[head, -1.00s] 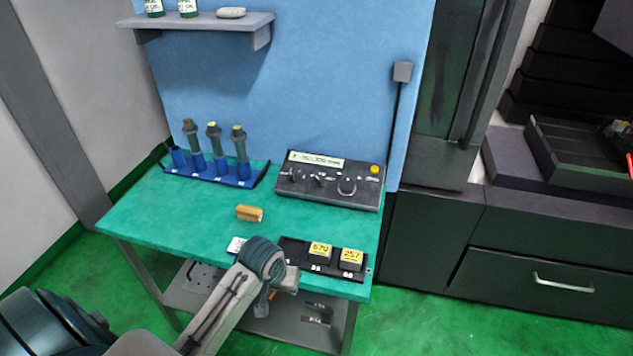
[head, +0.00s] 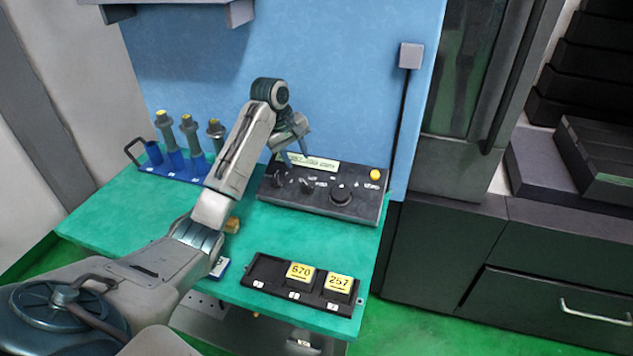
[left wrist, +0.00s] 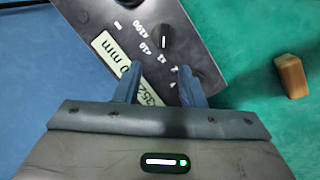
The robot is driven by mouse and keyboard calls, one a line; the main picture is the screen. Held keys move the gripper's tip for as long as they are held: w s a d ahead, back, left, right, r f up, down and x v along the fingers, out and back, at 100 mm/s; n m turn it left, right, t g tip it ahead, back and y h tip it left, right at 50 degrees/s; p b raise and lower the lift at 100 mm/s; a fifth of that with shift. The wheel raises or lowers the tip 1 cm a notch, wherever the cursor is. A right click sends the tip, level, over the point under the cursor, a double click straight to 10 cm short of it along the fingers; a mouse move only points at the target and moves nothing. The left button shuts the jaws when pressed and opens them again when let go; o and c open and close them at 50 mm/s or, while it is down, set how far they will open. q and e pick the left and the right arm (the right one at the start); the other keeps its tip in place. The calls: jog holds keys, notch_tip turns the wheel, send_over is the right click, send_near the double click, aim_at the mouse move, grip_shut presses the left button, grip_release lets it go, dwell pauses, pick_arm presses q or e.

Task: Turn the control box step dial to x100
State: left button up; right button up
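The dark control box (head: 318,207) stands at the back right of the green bench, with a pale readout, a yellow button (head: 375,174) and a row of black knobs. My left gripper (head: 296,154) is over the box's back left part, near the readout. In the left wrist view its two blue fingers (left wrist: 158,90) are apart with nothing gripped; the readout (left wrist: 122,62) shows partly behind them. A black knob (left wrist: 163,38), with white markings like x1, x10 and x100 beside it, lies beyond the fingertips. My right gripper is out of view.
A wooden block (head: 232,225) lies on the bench (head: 110,215), partly behind my left arm. A blue rack (head: 188,172) holds several handled tools at the back left. A black tray (head: 268,272) with yellow-labelled blocks sits at the front. A blue panel (head: 330,70) rises behind.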

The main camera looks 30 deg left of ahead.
aim_at(305, 183)
pick_arm(q)
jog(key=p+x, duration=0.1)
jog(key=x, duration=0.3)
jog(key=p+x, duration=0.1)
jog(key=x, duration=0.3)
jog(key=shift+s+f+p, duration=0.15)
jog(key=shift+f+p, duration=0.1)
jog(key=shift+p, duration=0.15)
jog(key=shift+s+d+f, duration=0.1)
jog(key=shift+d+f, duration=0.05)
jog(key=shift+f, duration=0.3)
jog(key=shift+f, duration=0.15)
grip_shut()
